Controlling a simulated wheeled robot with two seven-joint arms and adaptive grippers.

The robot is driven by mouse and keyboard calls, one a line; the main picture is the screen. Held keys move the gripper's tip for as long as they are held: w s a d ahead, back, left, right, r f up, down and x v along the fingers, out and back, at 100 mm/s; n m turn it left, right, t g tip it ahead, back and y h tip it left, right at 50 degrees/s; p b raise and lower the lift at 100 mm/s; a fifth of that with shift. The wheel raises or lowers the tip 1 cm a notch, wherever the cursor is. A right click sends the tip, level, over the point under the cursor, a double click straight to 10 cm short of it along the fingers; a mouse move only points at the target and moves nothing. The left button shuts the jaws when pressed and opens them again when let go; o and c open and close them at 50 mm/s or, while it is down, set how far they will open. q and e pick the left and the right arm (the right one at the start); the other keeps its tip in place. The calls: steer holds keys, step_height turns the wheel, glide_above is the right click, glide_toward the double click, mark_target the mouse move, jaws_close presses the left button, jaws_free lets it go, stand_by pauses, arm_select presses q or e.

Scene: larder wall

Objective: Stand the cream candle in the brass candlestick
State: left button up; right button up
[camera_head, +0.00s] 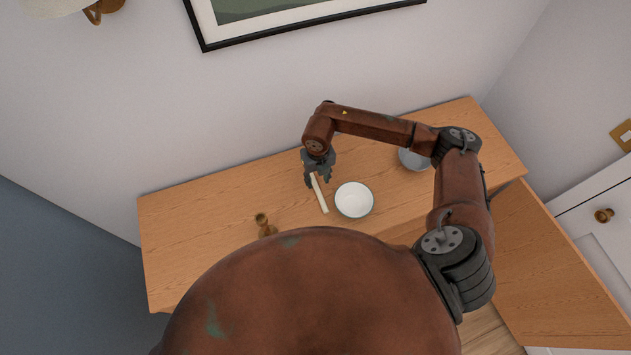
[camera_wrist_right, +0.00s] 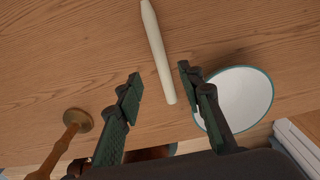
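The cream candle (camera_head: 319,194) is a pale, slim stick beside the white bowl on the wooden top. In the right wrist view the candle (camera_wrist_right: 158,50) runs from the top edge down to between my fingers. My right gripper (camera_head: 318,181) is open over it, and in the wrist view its fingers (camera_wrist_right: 160,75) stand apart with a gap on each side of the candle. My left gripper is out of view.
The white bowl (camera_head: 354,200) with a green rim is close to the candle's right. A grey bowl (camera_head: 413,158) sits farther right, partly behind my right arm. The wooden top (camera_head: 195,225) is clear at left. A wall with a framed picture (camera_head: 300,22) rises behind.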

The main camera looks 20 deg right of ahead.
mark_target(317, 189)
steer(key=shift+w+a+f, duration=0.1)
steer(key=shift+w, duration=0.1)
steer(key=shift+w+a+f, duration=0.1)
steer(key=shift+w+f, duration=0.05)
steer(key=shift+f, duration=0.15)
steer(key=f, duration=0.1)
steer(key=f+p, duration=0.2)
steer(key=shift+s+d+f, duration=0.2)
steer(key=shift+d+f, duration=0.1)
step_height(317, 189, down, 2)
steer(key=shift+w+f+p, duration=0.1)
steer(key=shift+f+p, duration=0.1)
steer(key=shift+p, duration=0.15)
steer(key=shift+f, duration=0.45)
steer(key=c, duration=0.8)
arm_select(q)
steer(key=r, duration=0.1)
steer(key=s+r, duration=0.1)
steer(key=shift+s+r, duration=0.25)
steer(key=shift+r, duration=0.1)
arm_select(e)
jaws_close()
